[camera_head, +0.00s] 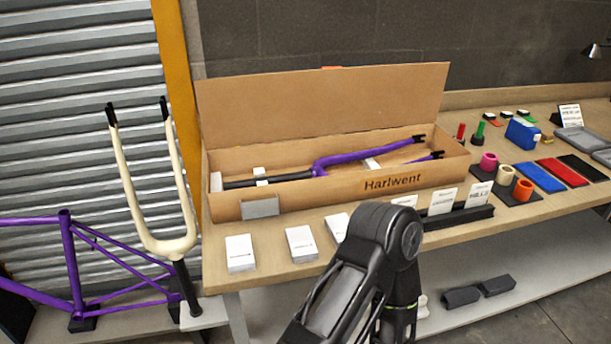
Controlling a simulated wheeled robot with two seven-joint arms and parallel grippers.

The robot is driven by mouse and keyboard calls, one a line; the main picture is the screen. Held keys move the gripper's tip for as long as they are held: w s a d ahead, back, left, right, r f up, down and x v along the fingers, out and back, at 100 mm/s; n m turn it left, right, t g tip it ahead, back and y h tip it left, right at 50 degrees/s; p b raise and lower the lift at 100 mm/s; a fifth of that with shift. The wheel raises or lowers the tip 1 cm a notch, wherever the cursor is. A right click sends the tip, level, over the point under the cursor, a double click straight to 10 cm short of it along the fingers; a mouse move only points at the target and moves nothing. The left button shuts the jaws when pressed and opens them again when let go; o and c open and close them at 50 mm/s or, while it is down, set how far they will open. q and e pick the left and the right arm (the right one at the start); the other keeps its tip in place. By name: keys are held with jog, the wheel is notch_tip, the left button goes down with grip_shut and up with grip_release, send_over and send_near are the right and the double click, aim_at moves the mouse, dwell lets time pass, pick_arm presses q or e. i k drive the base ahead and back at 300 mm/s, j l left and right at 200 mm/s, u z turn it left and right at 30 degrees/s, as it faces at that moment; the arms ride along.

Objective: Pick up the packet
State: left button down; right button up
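Several small white packets with printed tops lie on the bench's front edge: a left one (240,253), a middle one (301,243) and one further right (338,226), partly near my arm. I cannot tell which is the task's packet. A grey card-like piece (260,208) stands against the front of the long open carton (320,196). One of my arms rises from the bottom centre and bends down in front of the bench; its gripper is not visible. My other gripper is out of view.
The carton, marked Harlwent, holds a purple fork (365,155). A cream fork (160,240) and purple frame (75,270) stand left. Label cards (443,201), coloured rings (506,174) and pads (540,177) occupy the bench (265,277).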

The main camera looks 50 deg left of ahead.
aim_at(302, 246)
jog(key=u, duration=1.6)
